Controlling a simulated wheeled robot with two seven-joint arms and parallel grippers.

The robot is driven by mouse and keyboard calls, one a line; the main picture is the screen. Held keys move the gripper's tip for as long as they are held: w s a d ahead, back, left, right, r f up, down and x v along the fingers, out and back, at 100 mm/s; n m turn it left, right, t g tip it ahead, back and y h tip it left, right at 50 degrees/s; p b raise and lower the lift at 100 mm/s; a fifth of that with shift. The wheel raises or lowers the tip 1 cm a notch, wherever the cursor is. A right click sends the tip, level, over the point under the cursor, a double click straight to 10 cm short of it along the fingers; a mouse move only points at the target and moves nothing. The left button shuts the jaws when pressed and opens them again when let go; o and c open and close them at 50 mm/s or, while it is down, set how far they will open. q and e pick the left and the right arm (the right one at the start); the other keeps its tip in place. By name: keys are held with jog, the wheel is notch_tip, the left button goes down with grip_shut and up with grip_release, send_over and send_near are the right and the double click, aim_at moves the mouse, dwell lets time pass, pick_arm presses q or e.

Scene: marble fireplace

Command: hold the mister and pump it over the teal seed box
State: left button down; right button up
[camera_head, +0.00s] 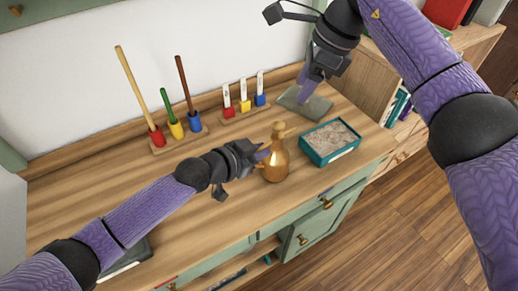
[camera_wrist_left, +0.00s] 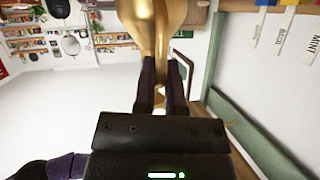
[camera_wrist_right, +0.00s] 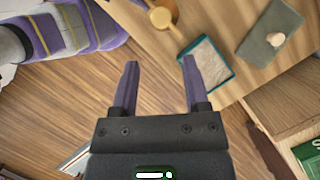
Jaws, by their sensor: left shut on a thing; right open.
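A brass mister (camera_head: 274,165) with a round body and narrow neck stands upright, on or just above the wooden counter. My left gripper (camera_head: 262,156) is shut on the mister from its left side; the mister fills the top of the left wrist view (camera_wrist_left: 155,30). The teal seed box (camera_head: 330,142), filled with brownish soil, sits just right of the mister. My right gripper (camera_head: 305,88) is open and empty, raised above the counter behind the box. In the right wrist view the seed box (camera_wrist_right: 207,62) and mister (camera_wrist_right: 163,14) lie beyond the open fingers (camera_wrist_right: 158,82).
A grey-green slab (camera_head: 312,108) lies behind the seed box, partly hidden by my right gripper. Wooden racks with coloured tools (camera_head: 178,134) and labelled markers (camera_head: 244,112) stand along the back. A dark flat item (camera_head: 128,252) lies at front left.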

dwell(0.4)
grip_shut()
dwell(1.6)
